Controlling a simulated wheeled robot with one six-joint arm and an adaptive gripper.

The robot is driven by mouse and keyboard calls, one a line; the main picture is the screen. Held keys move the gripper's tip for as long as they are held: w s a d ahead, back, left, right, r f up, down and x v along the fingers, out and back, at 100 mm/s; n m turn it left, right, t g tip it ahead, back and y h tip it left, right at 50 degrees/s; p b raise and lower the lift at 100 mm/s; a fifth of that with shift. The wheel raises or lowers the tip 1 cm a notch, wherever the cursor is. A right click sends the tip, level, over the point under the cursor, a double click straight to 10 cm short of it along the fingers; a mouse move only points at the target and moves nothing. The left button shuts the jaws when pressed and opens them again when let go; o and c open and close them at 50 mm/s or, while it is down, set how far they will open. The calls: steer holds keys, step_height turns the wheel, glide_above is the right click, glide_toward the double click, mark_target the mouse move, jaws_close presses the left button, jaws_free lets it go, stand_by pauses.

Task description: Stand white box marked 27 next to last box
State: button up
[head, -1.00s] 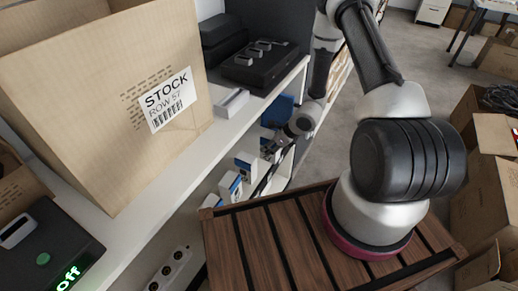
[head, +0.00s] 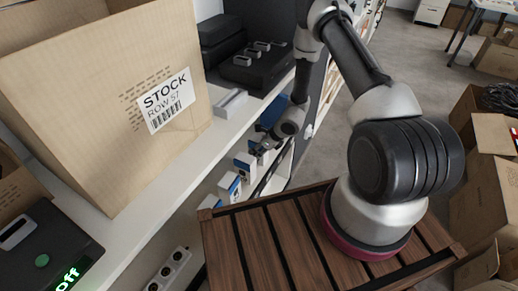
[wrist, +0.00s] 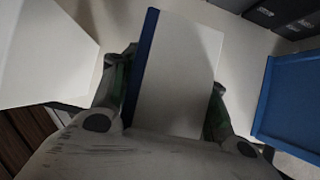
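My gripper (head: 262,146) reaches down beside the shelf. In the wrist view its fingers (wrist: 165,85) are spread on either side of a white box with a blue edge (wrist: 178,75). I cannot tell whether they touch it. No number is readable on this box. In the head view, white and blue boxes (head: 244,166) (head: 229,187) stand in a row on the lower shelf, in front of my gripper toward the camera. I cannot tell which is marked 27.
A large open carton marked STOCK (head: 120,105) stands on the upper shelf (head: 185,160). A grey-white block (head: 229,103) lies behind it. A blue bin (wrist: 290,105) is right of the gripper in the wrist view. A white surface (wrist: 40,55) is close on the left.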

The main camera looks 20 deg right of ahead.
steer(key=o, duration=0.4)
steer(key=shift+d+r, duration=0.1)
steer(key=shift+r, duration=0.2)
steer(key=v, duration=1.1)
steer(key=shift+s+d+r, duration=0.15)
steer(key=shift+s+r, duration=0.05)
steer(key=shift+r, duration=0.05)
